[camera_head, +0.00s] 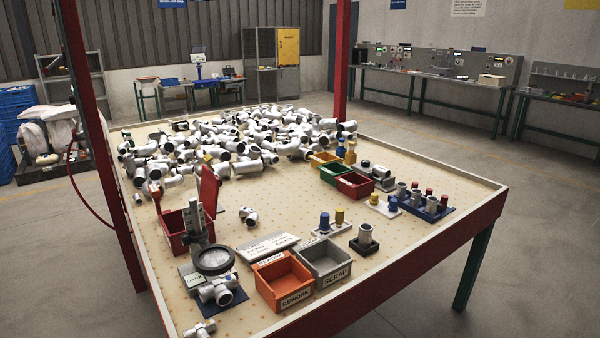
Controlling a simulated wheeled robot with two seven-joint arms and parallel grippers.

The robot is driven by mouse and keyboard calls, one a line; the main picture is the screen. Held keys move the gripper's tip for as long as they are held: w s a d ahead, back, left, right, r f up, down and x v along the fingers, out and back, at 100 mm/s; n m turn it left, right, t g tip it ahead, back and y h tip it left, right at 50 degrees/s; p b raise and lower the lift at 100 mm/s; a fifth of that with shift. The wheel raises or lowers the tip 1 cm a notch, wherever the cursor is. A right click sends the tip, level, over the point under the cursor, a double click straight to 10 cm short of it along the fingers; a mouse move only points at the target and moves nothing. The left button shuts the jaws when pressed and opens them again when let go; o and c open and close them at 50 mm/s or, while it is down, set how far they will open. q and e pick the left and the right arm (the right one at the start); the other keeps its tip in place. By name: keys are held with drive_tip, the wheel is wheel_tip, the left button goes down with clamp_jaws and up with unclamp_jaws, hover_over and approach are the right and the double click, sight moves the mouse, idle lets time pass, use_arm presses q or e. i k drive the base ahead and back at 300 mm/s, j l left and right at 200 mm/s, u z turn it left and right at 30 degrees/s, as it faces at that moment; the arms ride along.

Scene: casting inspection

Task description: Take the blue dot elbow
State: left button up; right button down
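A large heap of pale grey pipe fittings (262,132), elbows among them, covers the far left and middle of the table. A single fitting (249,216) lies apart in front of the heap, with dark openings. Another fitting (219,290) sits under a round magnifier (214,260) at the near left. A further fitting (200,329) lies at the near left edge of the table. I cannot make out a blue dot on any elbow at this size. Neither of my grippers shows in this view.
An orange REWORK bin (283,281) and grey SCRAP bin (325,262) stand at the front. A red box (173,226) with a raised lid stands left. Small coloured bins (355,184) and gauge blocks (426,205) stand right. The table's middle is mostly clear. Red posts (342,60) rise beside the table.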

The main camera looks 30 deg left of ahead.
sight(250, 215)
drive_tip(key=i+l+u, duration=0.1)
drive_tip(key=u, duration=0.3)
drive_tip(key=i+l+u, duration=0.2)
drive_tip(key=u, duration=0.2)
drive_tip(key=i+l+u, duration=0.15)
drive_tip(key=u, duration=0.25)
drive_tip(key=l+u, duration=0.4)
drive_tip(key=i+l+u, duration=0.3)
drive_tip(key=l+u, duration=0.35)
